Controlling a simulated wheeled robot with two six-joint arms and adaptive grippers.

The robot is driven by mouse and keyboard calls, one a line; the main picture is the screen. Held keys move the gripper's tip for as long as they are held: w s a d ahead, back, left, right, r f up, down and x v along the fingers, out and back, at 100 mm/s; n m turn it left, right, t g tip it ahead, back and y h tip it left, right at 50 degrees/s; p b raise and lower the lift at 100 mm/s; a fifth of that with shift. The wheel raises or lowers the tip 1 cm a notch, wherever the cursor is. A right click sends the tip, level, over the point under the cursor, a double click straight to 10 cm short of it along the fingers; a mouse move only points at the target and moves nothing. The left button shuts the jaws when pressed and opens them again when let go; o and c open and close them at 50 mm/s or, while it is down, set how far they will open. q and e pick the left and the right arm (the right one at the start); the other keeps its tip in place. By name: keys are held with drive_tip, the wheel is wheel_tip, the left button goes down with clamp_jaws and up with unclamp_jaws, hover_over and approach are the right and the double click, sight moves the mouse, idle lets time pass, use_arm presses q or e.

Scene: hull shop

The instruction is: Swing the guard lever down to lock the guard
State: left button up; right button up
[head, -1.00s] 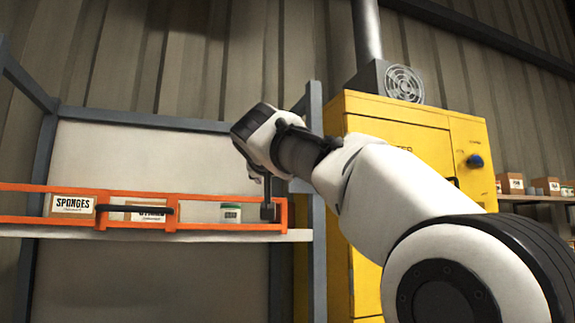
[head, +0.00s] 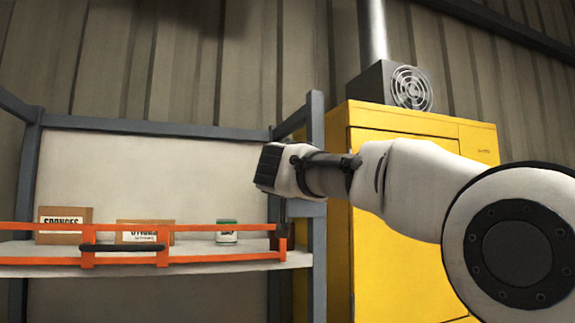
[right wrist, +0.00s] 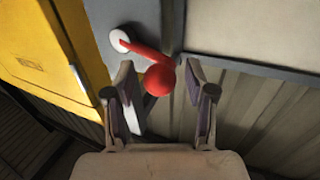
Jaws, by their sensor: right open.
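The guard (head: 165,247) is an orange rail frame with a black handle across the front of a shelf, in the head view. The guard lever (right wrist: 145,51) is a red bar with a red ball knob (right wrist: 160,79). In the right wrist view it runs from a white round pivot (right wrist: 119,41) on a grey post. My right gripper (right wrist: 161,75) is open, with the knob in the gap between its fingertips; I see no clear contact. In the head view my right wrist hides the lever, at the guard's right end. My left gripper is out of view.
The shelf (head: 215,253) holds a sponges box (head: 48,232), another box (head: 131,238) and a small jar (head: 227,236). A grey post (head: 317,260) stands at its right, with a yellow cabinet (head: 400,290) beyond. A fan box (head: 398,86) sits on the cabinet.

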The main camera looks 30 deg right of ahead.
drive_tip(key=shift+w+d+f, duration=0.15)
drive_tip(key=shift+w, duration=0.1)
clamp_jaws()
drive_tip(key=shift+f, duration=0.1)
idle(0.5)
